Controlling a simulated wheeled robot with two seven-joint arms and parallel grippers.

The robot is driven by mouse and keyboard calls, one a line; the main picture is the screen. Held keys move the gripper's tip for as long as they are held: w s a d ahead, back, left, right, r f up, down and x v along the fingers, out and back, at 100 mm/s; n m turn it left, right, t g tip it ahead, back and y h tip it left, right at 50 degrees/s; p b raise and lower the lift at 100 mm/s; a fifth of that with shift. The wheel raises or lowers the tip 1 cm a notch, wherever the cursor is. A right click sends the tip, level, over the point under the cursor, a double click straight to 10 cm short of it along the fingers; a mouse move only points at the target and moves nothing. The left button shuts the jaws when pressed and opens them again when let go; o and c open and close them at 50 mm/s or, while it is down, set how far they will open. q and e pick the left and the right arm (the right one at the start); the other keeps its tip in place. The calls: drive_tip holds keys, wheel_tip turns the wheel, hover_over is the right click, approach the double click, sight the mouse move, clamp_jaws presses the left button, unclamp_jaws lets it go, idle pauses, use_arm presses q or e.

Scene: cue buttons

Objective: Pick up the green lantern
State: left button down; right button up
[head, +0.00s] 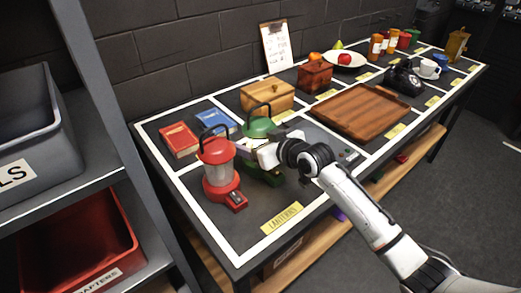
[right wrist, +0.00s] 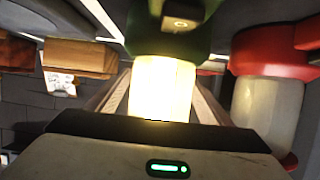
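The green lantern (head: 258,128) stands upright on the table, behind and right of the red lantern (head: 218,168). My right gripper (head: 256,152) reaches it from the right, at the height of its lamp body. In the right wrist view, which is upside down, the glowing body of the green lantern (right wrist: 162,90) is between my two fingers (right wrist: 162,98). The fingers sit close along both its sides; whether they press on it cannot be told. The red lantern (right wrist: 268,90) is close beside one finger there. My left gripper is out of view.
Red (head: 179,139) and blue (head: 216,122) books lie behind the lanterns. A wooden box (head: 267,95), a brown tray (head: 360,110) and a telephone (head: 403,78) stand farther along the table. A shelf with a grey bin (head: 35,140) and red bin (head: 80,240) is at left.

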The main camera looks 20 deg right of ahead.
drive_tip(key=c, duration=1.4)
drive_tip(key=shift+r, duration=0.25)
